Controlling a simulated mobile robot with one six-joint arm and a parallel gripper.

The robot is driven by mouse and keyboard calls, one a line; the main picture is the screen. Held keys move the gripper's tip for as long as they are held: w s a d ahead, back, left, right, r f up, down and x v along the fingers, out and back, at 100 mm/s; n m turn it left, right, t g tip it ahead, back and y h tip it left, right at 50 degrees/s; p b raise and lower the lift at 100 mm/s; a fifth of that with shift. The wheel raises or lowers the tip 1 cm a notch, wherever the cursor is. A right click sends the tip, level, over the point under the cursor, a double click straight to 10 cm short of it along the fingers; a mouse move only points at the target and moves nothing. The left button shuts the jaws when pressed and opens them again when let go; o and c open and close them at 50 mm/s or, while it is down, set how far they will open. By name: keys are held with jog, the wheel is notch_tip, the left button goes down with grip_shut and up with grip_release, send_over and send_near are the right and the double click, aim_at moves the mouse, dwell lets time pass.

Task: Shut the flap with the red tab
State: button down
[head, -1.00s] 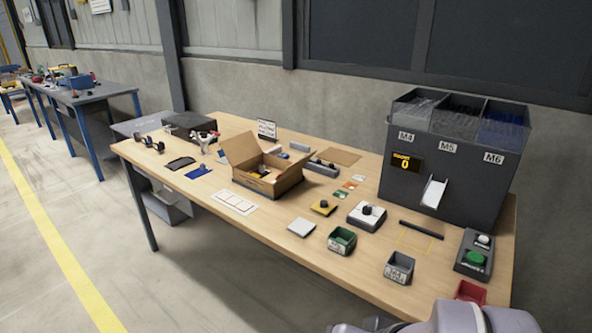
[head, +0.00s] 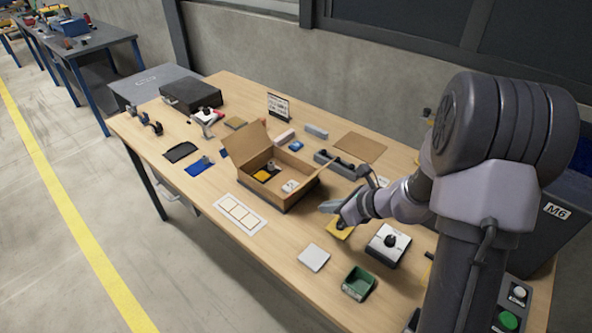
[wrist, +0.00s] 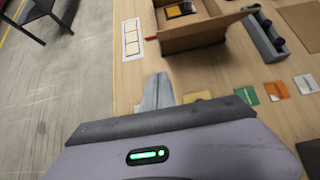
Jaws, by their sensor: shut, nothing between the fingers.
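The cardboard box (head: 268,196) stands on the bench with its top open. Its tall back-left flap (head: 247,141) stands raised.
A yellow-based part (head: 340,230) lies beside my gripper, and a white-based knob (head: 388,245) is to its right. A grey rail part (head: 340,163) lies behind. A white tile (head: 314,257) and green bin (head: 358,283) are in front. The bench left of the tile is clear.

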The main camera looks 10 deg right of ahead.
jog(key=w+a+f+b, duration=0.2)
jog(key=w+a+f, duration=0.1)
jog(key=w+a, duration=0.3)
jog(key=shift+w+a+f+b, duration=0.2)
jog(key=shift+w+f+b, duration=0.2)
jog(key=shift+w, duration=0.35)
